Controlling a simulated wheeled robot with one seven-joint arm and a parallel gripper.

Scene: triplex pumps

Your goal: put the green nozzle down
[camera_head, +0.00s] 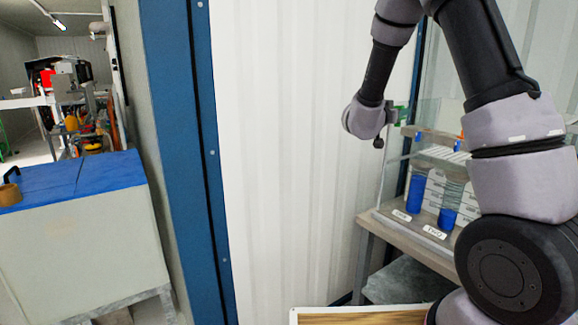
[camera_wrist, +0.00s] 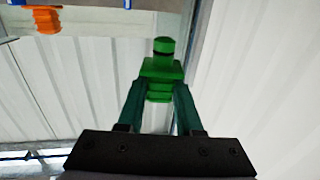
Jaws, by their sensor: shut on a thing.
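The green nozzle (camera_wrist: 162,68) is between the fingertips of my gripper (camera_wrist: 160,88) in the wrist view. In the head view my gripper (camera_head: 392,115) is at the end of my arm, in front of the white wall and to the left of the shelf unit. A bit of green shows there, but the nozzle is small and partly hidden by my wrist. An orange nozzle-like part (camera_wrist: 42,19) hangs at a rail at the upper left of the wrist view.
A grey bench (camera_head: 377,220) at the right carries blue cups (camera_head: 416,194), white boxes and labels, below a clear panel. A wooden-topped surface (camera_head: 350,317) lies at the bottom. A blue-topped cabinet (camera_head: 75,240) stands at the left. The white wall (camera_head: 285,150) area is clear.

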